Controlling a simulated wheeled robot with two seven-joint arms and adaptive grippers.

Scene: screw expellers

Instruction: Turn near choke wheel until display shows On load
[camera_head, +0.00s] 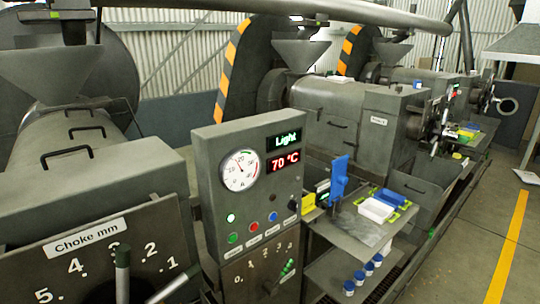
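The near choke panel (30,270) stands at the lower left, with a "Choke mm" label (85,240) and the numbers 1 to 5 in an arc. Below the numbers, at the bottom edge, a grey upright handle (122,272) and a slanted grey bar (172,287) show, seemingly parts of the near choke wheel. Most of the wheel is cut off by the frame. The display (284,139) on the grey control box reads "Light" in green. Below it a red readout (284,160) shows 70 °C. Neither of my grippers can be made out.
The control box (215,165) has a dial gauge (240,170), coloured buttons and a numbered lower scale. To its right a shelf (360,225) holds a blue upright item (338,180) and white and blue boxes. More expellers stand behind. The floor at right is clear.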

